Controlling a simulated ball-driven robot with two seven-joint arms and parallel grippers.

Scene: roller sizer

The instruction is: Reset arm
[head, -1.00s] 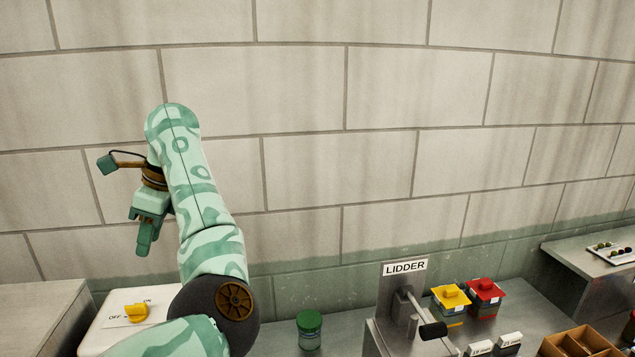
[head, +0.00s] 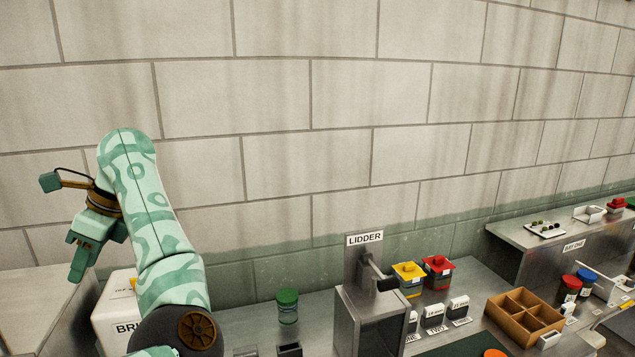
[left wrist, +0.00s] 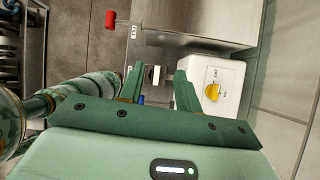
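My left arm rises at the left of the head view, with its elbow up against the tiled wall. My left gripper (head: 80,258) hangs with its fingers pointing down, above the left end of the bench and near the white box with the switch (head: 112,315). In the left wrist view the two green fingers (left wrist: 157,88) stand apart with nothing held between them. That view also shows the white box (left wrist: 230,92) with its yellow knob to the right of the fingers. My right gripper is in neither view.
A green-lidded jar (head: 287,306) stands on the bench. The lidder (head: 369,305) is right of it, with yellow (head: 408,279) and red (head: 438,272) containers behind. A brown divided box (head: 524,318) and another bench (head: 540,241) are further right. A red object (left wrist: 111,19) shows in the wrist view.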

